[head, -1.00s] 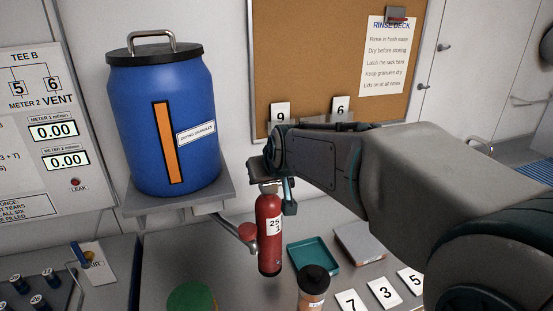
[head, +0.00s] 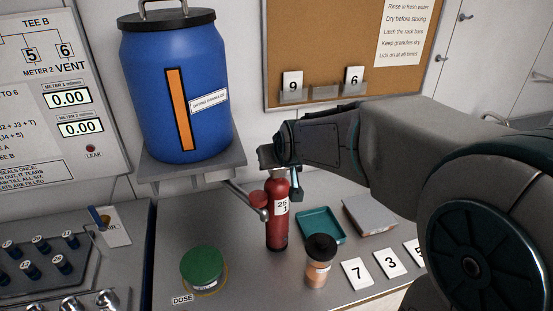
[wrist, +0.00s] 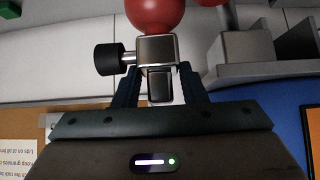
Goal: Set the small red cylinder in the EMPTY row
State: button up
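The small red cylinder (head: 277,228) is upright over the counter in the head view, with a white label reading 25 and 1. My gripper (head: 281,171) is at its top. In the wrist view my gripper (wrist: 157,78) has a finger on each side of the metal valve block (wrist: 157,48), which has a black knob, and looks shut on it. The cylinder's red shoulder (wrist: 156,12) shows beyond. I cannot tell whether the cylinder's base touches the counter. No row marked EMPTY is readable in these views.
A red-ended lever (head: 259,202) is close left of the cylinder, under the shelf (head: 195,165) with the blue drum (head: 170,95). A teal tray (head: 320,226), an orange jar (head: 318,268) and number cards (head: 357,273) are to the right. A green-lidded tub (head: 203,267) is at front left.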

jog(key=o, duration=0.3)
jog(key=shift+r, duration=0.1)
